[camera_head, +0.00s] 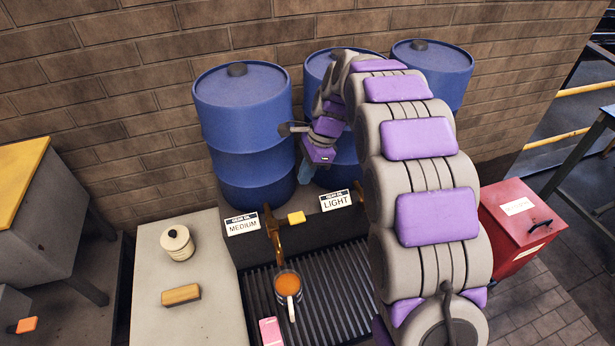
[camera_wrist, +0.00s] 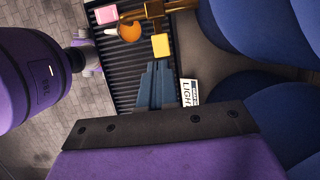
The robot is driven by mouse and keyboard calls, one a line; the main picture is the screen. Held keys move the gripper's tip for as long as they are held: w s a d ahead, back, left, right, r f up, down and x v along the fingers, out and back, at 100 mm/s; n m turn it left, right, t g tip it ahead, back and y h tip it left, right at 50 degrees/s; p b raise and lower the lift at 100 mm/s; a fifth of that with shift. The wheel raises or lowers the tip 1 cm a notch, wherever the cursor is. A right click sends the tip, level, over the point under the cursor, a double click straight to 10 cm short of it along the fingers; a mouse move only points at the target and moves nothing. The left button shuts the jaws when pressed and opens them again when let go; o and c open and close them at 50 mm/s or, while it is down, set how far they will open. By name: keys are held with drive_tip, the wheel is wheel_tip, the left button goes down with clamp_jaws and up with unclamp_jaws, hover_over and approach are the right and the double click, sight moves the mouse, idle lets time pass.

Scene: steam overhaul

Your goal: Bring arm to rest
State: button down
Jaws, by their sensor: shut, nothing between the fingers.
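My arm (camera_head: 425,165), grey with purple pads, arches up from the lower right and bends down toward the barrels. My gripper (camera_head: 306,172) hangs in front of the blue barrels, above the ledge near the LIGHT label. In the wrist view the blue-grey fingers of my gripper (camera_wrist: 157,80) are together, with nothing between them. They point toward the grate, and no contact with anything shows.
Blue barrels (camera_head: 240,130) stand behind my gripper. A mug of orange liquid (camera_head: 288,285) stands on the grate (camera_head: 335,295) below a brass tap (camera_head: 273,232). A red box (camera_head: 515,225) stands right of my arm.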

drive_tip(key=s+d+n+h+b, duration=0.1)
drive_tip(key=s+n, duration=0.4)
drive_tip(key=s, duration=0.8)
drive_tip(key=s+d+f+n+h+b, duration=0.1)
drive_tip(key=s+d+n+b, duration=0.2)
drive_tip(key=s, duration=1)
drive_tip(key=s+d+f+n+h+b, duration=0.1)
drive_tip(key=s+d+n, duration=0.5)
drive_tip(key=s, duration=0.7)
drive_tip(key=shift+s+d+f+n+g+h+b, duration=0.3)
drive_tip(key=shift+s+d+n+g+b, duration=0.1)
drive_tip(key=shift+d+b, duration=0.3)
drive_tip(key=shift+d, duration=0.25)
drive_tip(key=shift+w+a, duration=0.1)
drive_tip(key=shift+a, duration=0.05)
